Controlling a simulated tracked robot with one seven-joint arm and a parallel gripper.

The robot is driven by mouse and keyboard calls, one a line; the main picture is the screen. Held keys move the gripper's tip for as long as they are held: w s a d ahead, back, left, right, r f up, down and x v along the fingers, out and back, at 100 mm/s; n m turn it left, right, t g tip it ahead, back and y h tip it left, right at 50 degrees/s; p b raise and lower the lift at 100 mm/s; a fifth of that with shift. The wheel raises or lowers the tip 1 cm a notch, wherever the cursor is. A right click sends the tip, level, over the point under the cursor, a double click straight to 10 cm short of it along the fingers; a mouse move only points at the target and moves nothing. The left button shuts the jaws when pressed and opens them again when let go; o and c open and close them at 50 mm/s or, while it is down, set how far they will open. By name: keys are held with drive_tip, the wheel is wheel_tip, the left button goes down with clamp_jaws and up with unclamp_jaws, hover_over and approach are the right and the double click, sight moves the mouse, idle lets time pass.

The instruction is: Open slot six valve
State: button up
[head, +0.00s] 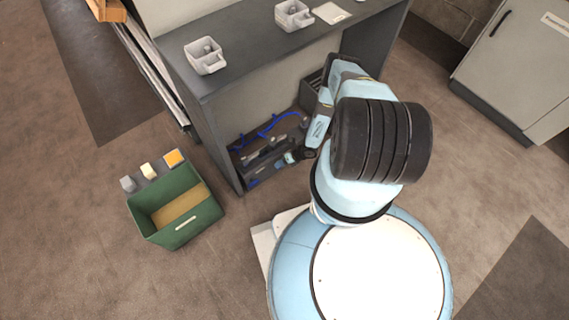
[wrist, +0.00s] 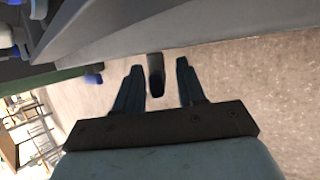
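My gripper (head: 288,158) reaches into the open lower bay of the grey bench, beside a dark assembly (head: 263,157) with blue hoses (head: 272,127). In the wrist view my gripper (wrist: 161,68) has its two fingers apart. A short dark, rounded lever-like piece (wrist: 156,78) sits between the fingers, with a gap on each side. I cannot tell whether it is the slot six valve; no slot number is readable. A blue-tipped part (wrist: 93,79) shows left of the fingers.
A grey cabinet (head: 515,75) stands at right.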

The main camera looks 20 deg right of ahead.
drive_tip(key=shift+a+f, duration=0.2)
drive_tip(key=shift+f, duration=0.05)
drive_tip(key=shift+c, duration=0.2)
drive_tip(key=shift+d, duration=0.1)
clamp_jaws()
